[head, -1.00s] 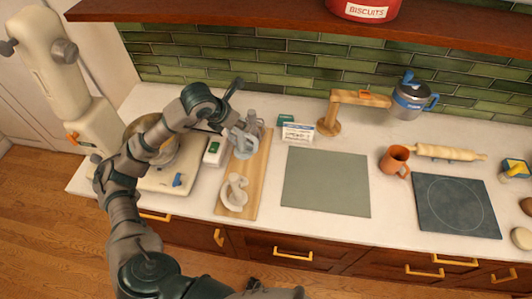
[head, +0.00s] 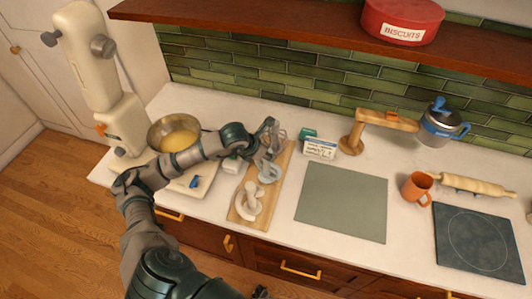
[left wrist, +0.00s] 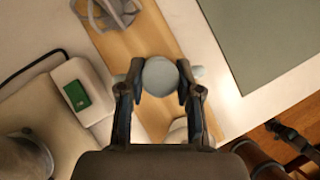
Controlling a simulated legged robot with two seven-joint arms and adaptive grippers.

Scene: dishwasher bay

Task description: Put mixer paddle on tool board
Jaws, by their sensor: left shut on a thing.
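The mixer paddle shows as a pale grey-blue piece with a round end (left wrist: 159,76) between the fingers of my left gripper (left wrist: 158,90) in the left wrist view. My left gripper is shut on it. In the head view the paddle (head: 268,174) is low over the wooden tool board (head: 240,213); whether it touches the board I cannot tell. A whisk (head: 277,140) lies at the board's far end. A white spiral dough hook (head: 248,203) lies at its near end. Dark finger-like parts, likely my right gripper (left wrist: 290,136), show at the wrist view's lower right.
The stand mixer (head: 97,65) with its bowl (head: 172,134) stands left of the board. A small white box with a green screen (left wrist: 77,93) is beside it. A grey-green mat (head: 341,202) lies to the right. A card box (head: 320,148) and wooden stand (head: 352,140) stand behind.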

